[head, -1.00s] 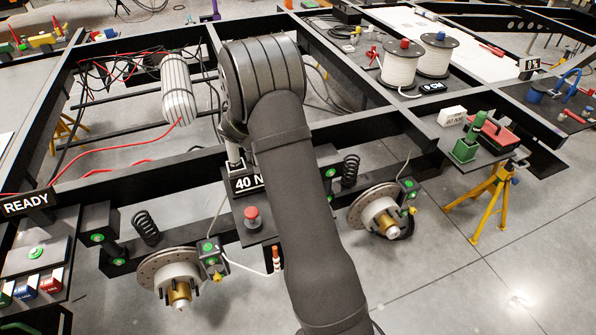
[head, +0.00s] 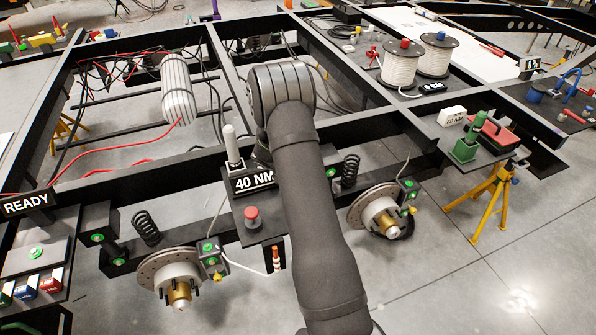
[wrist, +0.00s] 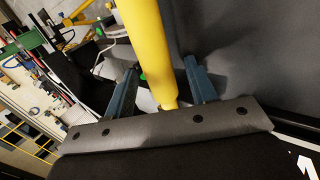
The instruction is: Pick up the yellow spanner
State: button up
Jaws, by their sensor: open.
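A yellow bar (wrist: 146,40), which looks like the handle of the yellow spanner, runs down from the top of the wrist view. Its rounded lower end lies between the two blue-grey fingers of my gripper (wrist: 160,66). The fingers are apart, with a gap on each side of the bar, and I see no grip on it. The far end of the bar is out of the picture. In the head view my own arm hides the gripper, and I cannot make out the spanner there.
A black chassis frame (head: 200,158) surrounds the arm. A "40 NM" sign (head: 254,184), a red button (head: 251,214) and a white-grey upright cylinder (head: 231,145) stand just left of my arm. Brake discs (head: 378,212) sit nearby. Yellow stands (head: 489,207) stand on open floor at right.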

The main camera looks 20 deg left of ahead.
grip_shut()
jog(key=shift+w, duration=0.1)
dwell(0.3)
